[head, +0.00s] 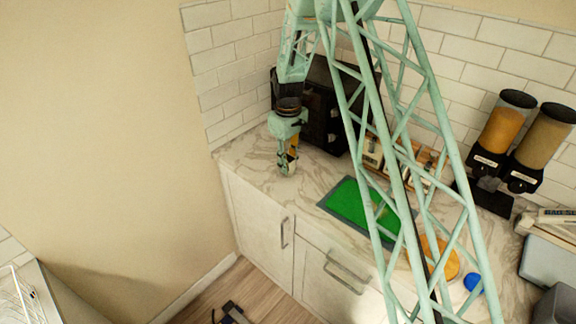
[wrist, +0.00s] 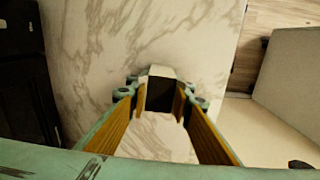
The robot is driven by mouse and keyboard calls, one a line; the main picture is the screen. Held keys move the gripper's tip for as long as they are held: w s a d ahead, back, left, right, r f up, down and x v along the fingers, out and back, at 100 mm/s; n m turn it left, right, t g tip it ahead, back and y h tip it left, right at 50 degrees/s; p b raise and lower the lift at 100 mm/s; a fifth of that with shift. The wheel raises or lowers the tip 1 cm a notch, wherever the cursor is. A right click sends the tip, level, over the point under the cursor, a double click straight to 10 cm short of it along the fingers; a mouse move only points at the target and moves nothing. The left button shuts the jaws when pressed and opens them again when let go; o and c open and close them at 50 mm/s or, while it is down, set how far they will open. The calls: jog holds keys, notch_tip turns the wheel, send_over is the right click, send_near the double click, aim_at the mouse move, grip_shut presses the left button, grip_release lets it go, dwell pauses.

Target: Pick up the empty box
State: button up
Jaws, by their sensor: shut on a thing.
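My gripper (head: 287,165) points down over the left end of the marble counter (head: 248,160). In the wrist view, my gripper (wrist: 159,100) has its two orange-lined fingers closed on a small box (wrist: 161,71). The box shows a pale upper edge and a dark face or opening between the fingertips. Its sides are partly hidden by the fingers. I cannot tell whether it touches the counter. In the head view the box is too small and covered to make out clearly.
A black appliance (head: 322,118) stands just behind my gripper. A green mat (head: 350,205), an orange round item (head: 446,262) and a blue disc (head: 473,282) lie to the right. Two dispensers (head: 502,135) stand at the far right. The counter's front edge is close to my gripper.

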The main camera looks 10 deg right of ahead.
jog(key=shift+r, duration=0.1)
jog(key=shift+r, duration=1.5)
jog(key=shift+s+r, duration=0.15)
jog(key=shift+s, duration=0.05)
jog(key=s, duration=0.5)
jog(key=s+r, duration=0.1)
jog(key=s, duration=0.4)
jog(key=s+b, duration=0.1)
jog(key=s, duration=0.4)
jog(key=shift+s+a+r, duration=0.2)
jog(key=shift+s+a, duration=0.15)
